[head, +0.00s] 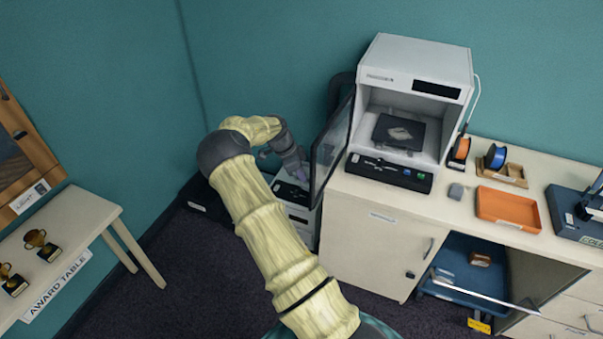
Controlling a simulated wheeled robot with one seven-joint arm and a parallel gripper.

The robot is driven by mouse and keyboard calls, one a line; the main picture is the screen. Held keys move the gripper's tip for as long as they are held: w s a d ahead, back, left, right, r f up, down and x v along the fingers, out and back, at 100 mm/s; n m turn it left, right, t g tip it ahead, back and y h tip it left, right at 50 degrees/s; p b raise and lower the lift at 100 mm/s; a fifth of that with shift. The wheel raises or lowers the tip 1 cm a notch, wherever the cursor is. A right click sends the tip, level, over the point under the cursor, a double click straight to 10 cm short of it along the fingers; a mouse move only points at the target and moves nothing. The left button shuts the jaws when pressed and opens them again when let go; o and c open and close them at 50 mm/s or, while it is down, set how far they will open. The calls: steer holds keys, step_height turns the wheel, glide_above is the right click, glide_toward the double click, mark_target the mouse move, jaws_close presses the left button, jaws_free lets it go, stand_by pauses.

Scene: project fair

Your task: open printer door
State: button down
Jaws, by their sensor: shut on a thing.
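The printer (418,60) is a white box-shaped machine on the counter at right of centre. Its dark glass door (331,146) is swung wide open to the left, and the chamber with its dark build plate (399,131) is exposed. A small pale piece lies on the plate. My gripper (303,174) is at the outer, left side of the door, near its lower part. It is shut at the door's edge; the fingertips and the handle are small and partly hidden.
The counter holds an orange tray (507,208), an orange spool (461,149) and a blue spool (495,157). A blue bin (459,285) sits in the open bay below. A low white unit (302,216) stands left of the cabinet (369,236). The award table (78,217) is at left.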

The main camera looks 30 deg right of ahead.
steer(key=shift+d+r, duration=0.2)
steer(key=shift+d, duration=0.05)
steer(key=c, duration=1.5)
jaws_free()
steer(key=shift+w+d+f, duration=0.1)
steer(key=shift+d+f, duration=0.05)
steer(key=shift+a, duration=0.25)
steer(key=b+v, duration=0.6)
steer(key=v, duration=1.1)
steer(key=shift+a, duration=0.2)
steer(key=shift+d, duration=0.1)
